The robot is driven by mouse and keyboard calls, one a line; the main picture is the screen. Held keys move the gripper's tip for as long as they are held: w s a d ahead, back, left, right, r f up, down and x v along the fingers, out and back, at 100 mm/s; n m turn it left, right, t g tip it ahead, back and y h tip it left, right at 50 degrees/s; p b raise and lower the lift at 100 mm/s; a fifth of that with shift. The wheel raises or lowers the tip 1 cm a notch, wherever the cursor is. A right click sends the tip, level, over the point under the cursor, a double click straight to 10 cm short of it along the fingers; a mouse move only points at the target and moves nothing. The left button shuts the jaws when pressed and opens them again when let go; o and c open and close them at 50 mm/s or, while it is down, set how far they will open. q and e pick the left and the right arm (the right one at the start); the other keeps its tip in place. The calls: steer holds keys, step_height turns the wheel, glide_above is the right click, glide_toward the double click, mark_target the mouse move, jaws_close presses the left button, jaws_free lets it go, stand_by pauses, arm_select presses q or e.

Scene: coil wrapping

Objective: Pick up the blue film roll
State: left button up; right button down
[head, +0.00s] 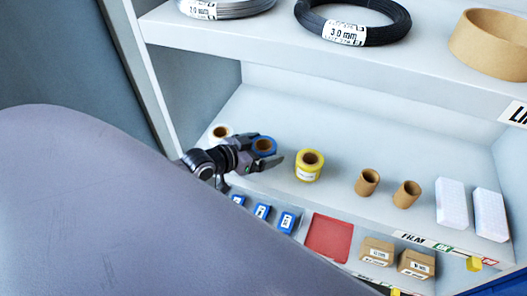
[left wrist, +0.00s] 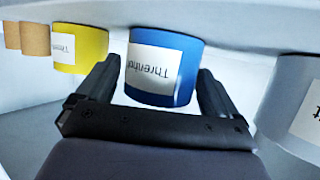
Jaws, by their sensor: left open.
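The blue film roll (head: 264,146) stands upright on the lower shelf, with a brown core and a white label. In the left wrist view, the blue film roll (left wrist: 163,65) sits between the two fingers. My left gripper (head: 268,152) is open around it, one finger on each side, with a small gap visible at each finger. It also shows in the left wrist view (left wrist: 155,90). Part of the roll is hidden by the gripper in the head view. My right gripper is not in view.
A yellow roll (head: 309,167) stands close to the right and a white roll (head: 220,132) close to the left. Brown cores (head: 367,182) and white boxes (head: 451,203) stand farther right. An upper shelf (head: 300,50) with wire coils hangs above. Small blue boxes and a red tray (head: 329,238) lie in front.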

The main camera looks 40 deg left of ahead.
arm_select(q)
steer(key=c, duration=1.1)
steer(key=shift+r, duration=0.15)
